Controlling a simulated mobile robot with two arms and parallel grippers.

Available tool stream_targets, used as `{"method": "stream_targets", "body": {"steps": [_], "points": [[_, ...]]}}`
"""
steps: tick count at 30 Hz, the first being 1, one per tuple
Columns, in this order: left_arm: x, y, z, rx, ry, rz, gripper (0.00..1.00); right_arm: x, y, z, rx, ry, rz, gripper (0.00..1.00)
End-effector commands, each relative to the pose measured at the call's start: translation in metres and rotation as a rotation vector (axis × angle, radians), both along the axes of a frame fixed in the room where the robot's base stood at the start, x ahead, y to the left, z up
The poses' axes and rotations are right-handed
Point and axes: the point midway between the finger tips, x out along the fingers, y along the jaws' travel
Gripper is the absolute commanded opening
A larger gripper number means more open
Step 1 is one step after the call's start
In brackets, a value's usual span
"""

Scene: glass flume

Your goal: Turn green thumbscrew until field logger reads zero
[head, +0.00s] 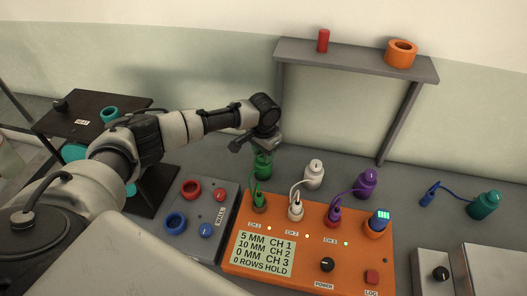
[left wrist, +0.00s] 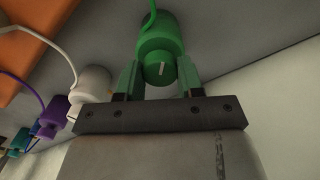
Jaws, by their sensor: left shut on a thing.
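The orange field logger (head: 310,262) sits at the lower middle of the head view. Its screen (head: 265,255) reads 5 MM CH 1, 10 MM CH 2, 0 MM CH 3 and 0 ROWS HOLD. A green gauge (head: 263,168) stands behind it, with a green cable to a plug at the CH 1 end. Its green thumbscrew (left wrist: 158,71), with a white mark, faces my camera in the left wrist view. My left gripper (head: 258,146) is shut on this green knob, one finger on each side (left wrist: 158,80). My right gripper is not in view.
White (head: 314,174) and purple (head: 365,182) gauges stand to the right, cabled to the logger. A teal gauge (head: 484,204) stands further right, its blue plug (head: 430,194) loose. A shelf (head: 355,60) with red and orange items is behind. A WALL panel (head: 195,215) is left.

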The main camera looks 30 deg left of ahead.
Motion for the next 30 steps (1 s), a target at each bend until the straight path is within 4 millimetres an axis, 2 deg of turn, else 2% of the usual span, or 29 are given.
{"method": "stream_targets", "body": {"steps": [7,19,20,24,30], "points": [[-0.001,-0.001,0.002,-0.001,0.002,-0.137,0.13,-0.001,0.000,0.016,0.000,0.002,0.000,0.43],[0.000,0.000,0.001,0.000,0.000,-0.188,0.13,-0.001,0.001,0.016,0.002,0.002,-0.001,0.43],[0.000,0.000,0.001,0.000,0.000,-0.187,0.41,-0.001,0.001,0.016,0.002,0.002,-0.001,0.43],[0.000,0.000,0.001,0.000,0.000,-0.187,0.63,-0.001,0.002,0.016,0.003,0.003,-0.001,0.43],[0.000,0.000,0.000,0.000,0.000,-0.186,0.63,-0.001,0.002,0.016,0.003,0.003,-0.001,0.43]]}}
